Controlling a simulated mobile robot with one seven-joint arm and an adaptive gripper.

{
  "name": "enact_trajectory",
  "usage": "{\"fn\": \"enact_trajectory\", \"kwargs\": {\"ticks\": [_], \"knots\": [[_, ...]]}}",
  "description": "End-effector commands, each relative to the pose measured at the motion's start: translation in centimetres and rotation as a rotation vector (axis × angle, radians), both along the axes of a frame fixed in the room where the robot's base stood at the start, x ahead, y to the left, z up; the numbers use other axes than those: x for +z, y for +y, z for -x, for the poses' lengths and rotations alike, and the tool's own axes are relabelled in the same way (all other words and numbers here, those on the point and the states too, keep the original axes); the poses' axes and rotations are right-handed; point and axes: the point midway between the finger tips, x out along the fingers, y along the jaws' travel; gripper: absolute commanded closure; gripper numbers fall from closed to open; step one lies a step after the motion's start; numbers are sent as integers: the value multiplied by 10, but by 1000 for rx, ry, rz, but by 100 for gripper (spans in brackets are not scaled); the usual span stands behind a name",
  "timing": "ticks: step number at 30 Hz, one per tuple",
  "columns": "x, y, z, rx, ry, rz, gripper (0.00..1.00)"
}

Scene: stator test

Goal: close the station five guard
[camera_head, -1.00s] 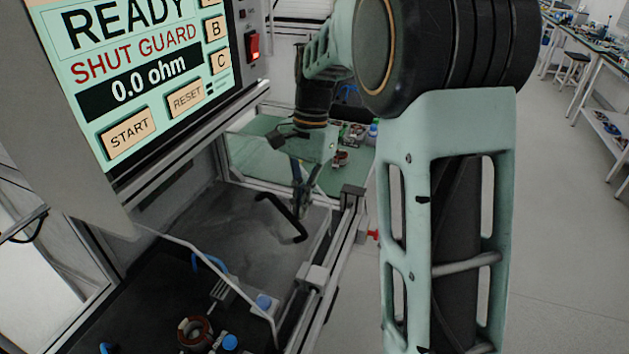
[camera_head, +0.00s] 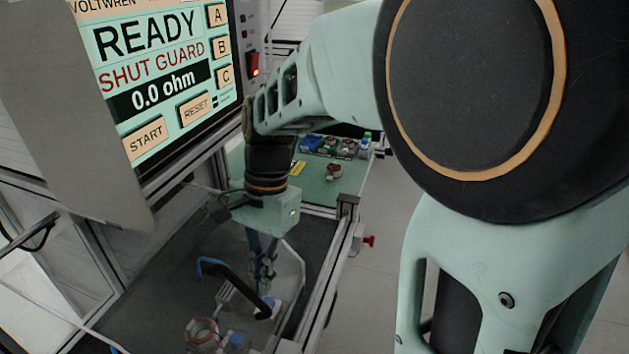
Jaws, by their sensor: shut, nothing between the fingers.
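The station guard is a clear panel; its edge (camera_head: 301,268) shows faintly at the right. Its black bar handle (camera_head: 236,288) slants across the station bed, near the clamp fixture. My gripper (camera_head: 263,281) points down at the handle's far side, fingers together with nothing between them. It seems to touch or nearly touch the handle; I cannot tell which. A copper-wound stator (camera_head: 202,331) sits at the bottom, beside blue-capped parts (camera_head: 236,342). The station screen (camera_head: 158,75) reads READY, SHUT GUARD and 0.0 ohm.
An aluminium rail (camera_head: 335,262) runs along the bed's right side, with a red knob (camera_head: 369,241) outside it. A green bench (camera_head: 345,187) behind holds a stator and small parts. A grey panel (camera_head: 70,110) blocks the left. Open floor lies to the right.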

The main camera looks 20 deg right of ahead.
Motion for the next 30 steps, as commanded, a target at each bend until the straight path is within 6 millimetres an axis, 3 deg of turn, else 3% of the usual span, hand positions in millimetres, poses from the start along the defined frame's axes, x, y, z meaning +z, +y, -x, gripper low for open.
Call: {"fn": "enact_trajectory", "kwargs": {"ticks": [3, 10, 24, 30], "knots": [[0, 12, 18, 3, 0, -1, 100], [0, 23, 34, 1, 0, 0, 100], [0, 26, 39, 3, 8, -3, 100], [3, 20, 30, 0, 9, -2, 100]]}}
